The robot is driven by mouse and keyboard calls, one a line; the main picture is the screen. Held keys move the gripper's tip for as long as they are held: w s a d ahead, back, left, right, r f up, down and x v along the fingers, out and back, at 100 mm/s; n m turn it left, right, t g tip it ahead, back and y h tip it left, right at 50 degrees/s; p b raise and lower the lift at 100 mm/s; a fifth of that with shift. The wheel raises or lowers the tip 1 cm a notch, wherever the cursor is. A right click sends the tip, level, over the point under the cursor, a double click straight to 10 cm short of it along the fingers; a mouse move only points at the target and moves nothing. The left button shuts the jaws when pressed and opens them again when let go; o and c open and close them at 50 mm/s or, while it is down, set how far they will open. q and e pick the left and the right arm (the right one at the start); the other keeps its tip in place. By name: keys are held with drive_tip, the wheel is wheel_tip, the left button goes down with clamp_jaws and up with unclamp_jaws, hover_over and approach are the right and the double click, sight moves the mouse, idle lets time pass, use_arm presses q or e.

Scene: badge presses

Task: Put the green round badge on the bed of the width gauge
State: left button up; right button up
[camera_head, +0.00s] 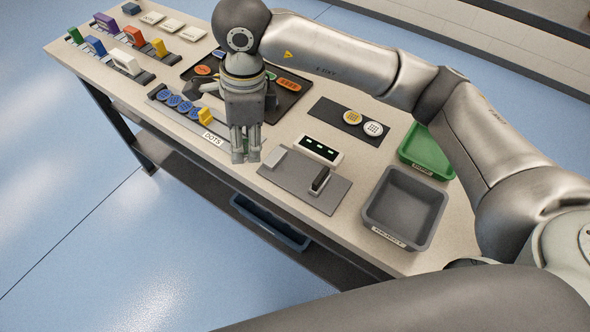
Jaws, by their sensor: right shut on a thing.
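My right gripper (245,157) points down over the table, left of the width gauge. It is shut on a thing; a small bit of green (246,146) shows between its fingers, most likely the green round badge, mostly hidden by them. The width gauge seems to be the grey plate (296,190) with a light block (275,158), a dark upright block (320,180) and a display with green marks (320,149) behind. The bare plate between the two blocks is clear. My left gripper is not in view.
A dark tray (292,103) with coloured badges lies behind the gripper. A strip labelled DOTS (212,139) holds blue badges and a yellow block. A dark mat (328,109) bears two round badges. A grey bin (403,210) and green bin (428,153) stand right.

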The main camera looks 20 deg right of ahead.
drive_tip(key=a+m, duration=0.4)
drive_tip(key=m+p, duration=0.1)
drive_tip(key=p, duration=0.4)
hover_over(294, 171)
drive_tip(key=shift+t, duration=0.3)
drive_tip(key=f, duration=0.7)
drive_tip(key=shift+s+a+f, duration=0.15)
drive_tip(key=shift+a+f, duration=0.1)
drive_tip(key=shift+a, duration=0.05)
drive_tip(key=shift+d+f, duration=0.2)
drive_tip(key=shift+f, duration=0.05)
drive_tip(key=f+p, duration=0.1)
drive_tip(key=f, duration=0.2)
drive_tip(key=shift+d+p, duration=0.35)
drive_tip(key=shift+f, duration=0.6)
drive_tip(key=o, duration=0.8)
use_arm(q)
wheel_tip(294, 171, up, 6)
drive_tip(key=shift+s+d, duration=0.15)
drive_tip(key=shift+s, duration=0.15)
